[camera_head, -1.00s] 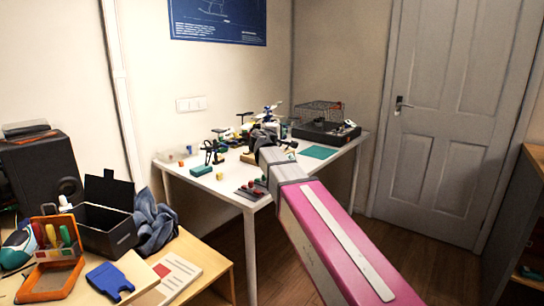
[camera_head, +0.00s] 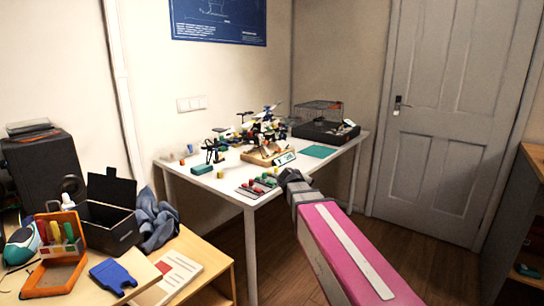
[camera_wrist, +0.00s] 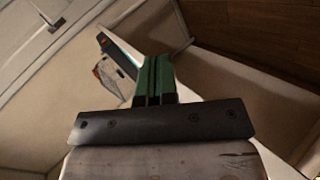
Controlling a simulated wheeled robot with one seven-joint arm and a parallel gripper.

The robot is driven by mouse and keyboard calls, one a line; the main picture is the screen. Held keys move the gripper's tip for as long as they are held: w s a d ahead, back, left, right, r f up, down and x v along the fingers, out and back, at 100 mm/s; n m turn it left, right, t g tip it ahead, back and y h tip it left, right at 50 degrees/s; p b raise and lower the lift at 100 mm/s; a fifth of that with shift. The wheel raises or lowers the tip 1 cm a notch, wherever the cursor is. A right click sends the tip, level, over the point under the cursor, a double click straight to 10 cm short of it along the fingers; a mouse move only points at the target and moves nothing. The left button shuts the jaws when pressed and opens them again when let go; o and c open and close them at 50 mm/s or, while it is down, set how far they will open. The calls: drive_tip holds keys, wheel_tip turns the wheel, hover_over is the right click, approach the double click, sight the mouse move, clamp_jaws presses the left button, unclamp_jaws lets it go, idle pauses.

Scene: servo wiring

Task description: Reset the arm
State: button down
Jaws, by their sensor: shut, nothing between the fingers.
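My arm reaches up from the lower right in the head view, pink with a white strip. Its grey end with my gripper (camera_head: 290,177) is at the front edge of the white table (camera_head: 230,196), to the right of the red and green parts. In the wrist view my gripper's green fingers (camera_wrist: 155,78) are together with nothing between them. The tabletop edge, a teal mat and a grey caged unit show tilted beyond them.
A wooden stand (camera_head: 266,155) with small devices and a teal mat (camera_head: 319,151) lie on the table. Red and green parts (camera_head: 260,185) sit near its front edge. A black box (camera_head: 108,228) and orange holder (camera_head: 60,240) stand on the left desk. The floor before the door is open.

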drive_tip(key=s+d+f+m+g+y, duration=0.2)
drive_tip(key=s+f+m+g+y, duration=0.1)
drive_tip(key=s+f, duration=0.7)
drive_tip(key=s+d+f+m+g+y, duration=0.2)
drive_tip(key=s+f+m+g+y, duration=0.1)
drive_tip(key=s+f, duration=0.8)
drive_tip(key=shift+s+f+m+g+y, duration=0.3)
drive_tip(key=shift+f+m+g+y, duration=0.15)
drive_tip(key=shift+g, duration=0.75)
